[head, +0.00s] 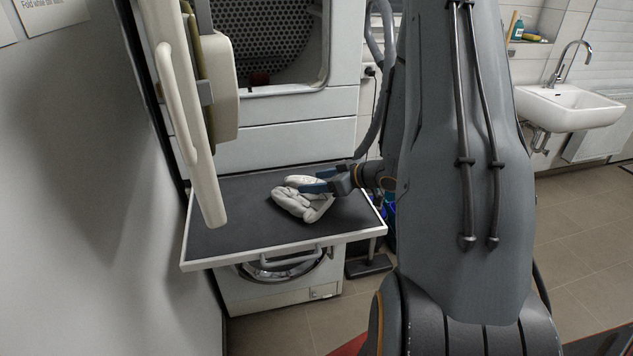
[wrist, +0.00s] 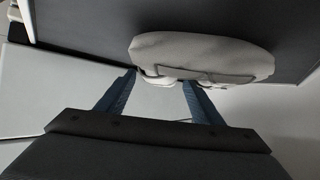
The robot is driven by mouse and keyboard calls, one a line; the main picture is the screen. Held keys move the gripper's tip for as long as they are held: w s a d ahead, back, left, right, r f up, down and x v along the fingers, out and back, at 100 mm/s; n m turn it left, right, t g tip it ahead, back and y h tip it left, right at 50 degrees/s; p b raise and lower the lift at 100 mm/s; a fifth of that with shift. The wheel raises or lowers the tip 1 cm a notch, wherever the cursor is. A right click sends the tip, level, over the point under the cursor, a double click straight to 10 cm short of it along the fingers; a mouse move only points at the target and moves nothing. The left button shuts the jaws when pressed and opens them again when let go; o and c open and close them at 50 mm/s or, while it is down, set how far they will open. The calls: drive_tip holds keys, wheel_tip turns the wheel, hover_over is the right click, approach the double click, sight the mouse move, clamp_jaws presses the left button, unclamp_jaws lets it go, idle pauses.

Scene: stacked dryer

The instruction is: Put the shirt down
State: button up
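The shirt (head: 290,203) is a light, bunched bundle at the dark pull-out shelf (head: 235,222) below the dryer. It also shows as a pale grey roll in the wrist view (wrist: 205,55). My gripper (head: 316,186) is at the shirt, coming in from the right with a blue finger over its top. In the wrist view the two blue fingers (wrist: 159,78) stand apart, with their tips against the near edge of the shirt and some cloth between them. Whether they pinch the cloth is not clear. Whether the shirt's underside rests fully on the shelf is hidden.
The open dryer door (head: 185,100) hangs over the shelf's left side. The dryer drum opening (head: 270,40) is above and behind. A washing machine (head: 290,285) stands below. Bare shelf lies left of and in front of the shirt. A sink (head: 570,105) is far right.

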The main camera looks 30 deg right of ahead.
drive_tip(key=shift+r, duration=0.1)
drive_tip(key=shift+s+d+r, duration=0.1)
drive_tip(key=shift+d, duration=0.05)
drive_tip(key=b+v, duration=0.2)
drive_tip(key=v, duration=0.9)
drive_tip(key=w+a+g+h, duration=0.1)
drive_tip(key=h, duration=0.1)
drive_tip(key=w+a+m+g+h, duration=0.1)
drive_tip(key=a, duration=0.1)
drive_tip(key=w+a+r+m+h, duration=0.1)
drive_tip(key=w+h, duration=0.1)
drive_tip(key=shift+a+r+g+h, duration=0.15)
drive_tip(key=shift+a+g+h, duration=0.15)
drive_tip(key=shift+a+g, duration=0.1)
drive_tip(key=s+a+m+g, duration=0.3)
drive_tip(key=s+a+g, duration=0.3)
drive_tip(key=s+a, duration=1)
drive_tip(key=a, duration=0.2)
drive_tip(key=shift+s+a+g, duration=0.25)
drive_tip(key=shift+s+g, duration=0.05)
drive_tip(key=shift+g, duration=0.1)
